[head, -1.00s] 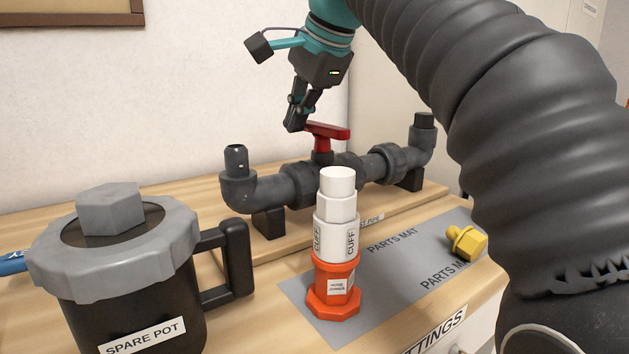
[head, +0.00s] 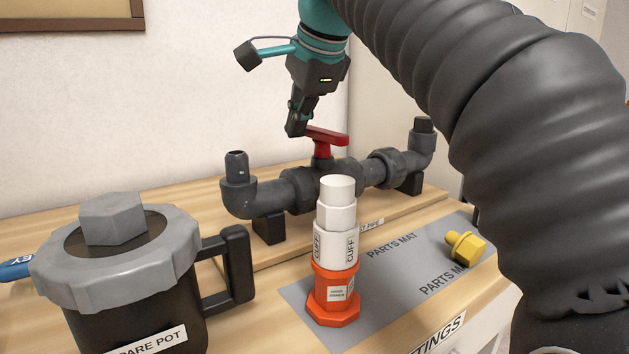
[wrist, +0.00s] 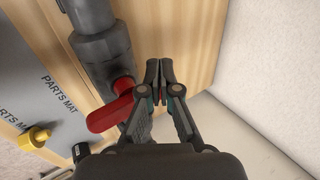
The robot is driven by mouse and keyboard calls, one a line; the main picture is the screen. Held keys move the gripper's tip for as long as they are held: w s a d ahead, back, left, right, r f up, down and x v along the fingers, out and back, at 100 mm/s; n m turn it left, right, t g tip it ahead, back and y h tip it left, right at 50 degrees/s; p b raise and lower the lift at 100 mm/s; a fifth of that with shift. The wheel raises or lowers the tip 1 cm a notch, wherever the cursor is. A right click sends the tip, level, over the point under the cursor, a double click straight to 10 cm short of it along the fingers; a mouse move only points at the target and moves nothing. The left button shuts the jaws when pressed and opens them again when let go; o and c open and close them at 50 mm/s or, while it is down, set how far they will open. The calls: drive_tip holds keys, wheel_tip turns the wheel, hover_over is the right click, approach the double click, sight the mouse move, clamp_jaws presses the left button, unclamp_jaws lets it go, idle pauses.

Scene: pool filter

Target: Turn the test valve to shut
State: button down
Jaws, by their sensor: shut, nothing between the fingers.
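The test valve has a red handle (head: 326,137) on top of a dark grey pipe (head: 275,193). In the wrist view the handle (wrist: 112,105) lies roughly crosswise to the pipe (wrist: 98,45). My gripper (head: 295,130) points down beside the left end of the handle in the head view. In the wrist view the fingertips (wrist: 160,72) are together, with nothing between them, beside one end of the handle. The fingers are very close to that end; I cannot tell whether they touch it. My gripper hides part of the pipe in the wrist view.
A white cuff (head: 336,225) on an orange fitting (head: 333,300) stands in front of the pipe. A yellow plug (head: 465,246) lies on the grey parts mat (head: 390,265). A spare pot (head: 130,270) stands front left. The wall (head: 180,90) is behind the pipe.

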drive_tip(key=shift+s+r, duration=0.1)
drive_tip(key=shift+s, duration=0.1)
wheel_tip(320, 180, up, 6)
drive_tip(key=shift+f+p, duration=0.1)
drive_tip(key=shift+p, duration=0.85)
